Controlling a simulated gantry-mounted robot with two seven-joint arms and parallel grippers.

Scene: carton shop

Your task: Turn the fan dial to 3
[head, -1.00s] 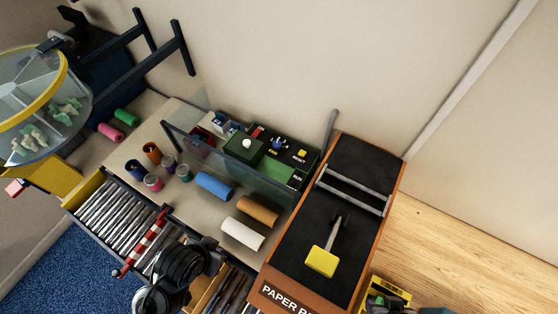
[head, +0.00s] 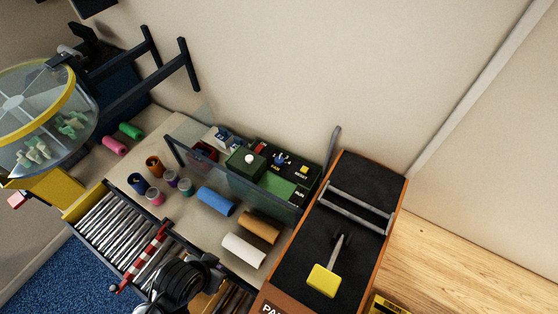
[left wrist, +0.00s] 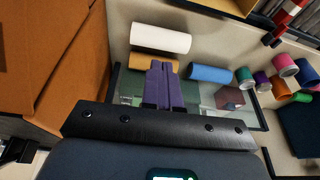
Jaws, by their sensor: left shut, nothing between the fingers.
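The fan dial (head: 281,159) is a small blue knob on a dark control panel (head: 299,172), behind a clear guard (head: 232,187) in the head view. Its pointer setting is too small to read. In the left wrist view, my left gripper (left wrist: 161,64) has two purple fingers shut together with nothing between them. The fingers overlap the tan roll (left wrist: 141,61) in that picture; contact cannot be told. The dial is not visible there, and the gripper body covers much of the lower picture. My left fingers cannot be made out in the head view. My right gripper is not in view.
Beside the dial are a white knob (head: 249,158) and a yellow button (head: 303,169). A blue roll (head: 216,200) and white roll (head: 243,250) lie before the guard. The paper press (head: 340,215) stands right of the panel. Thread spools (head: 153,167) stand left.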

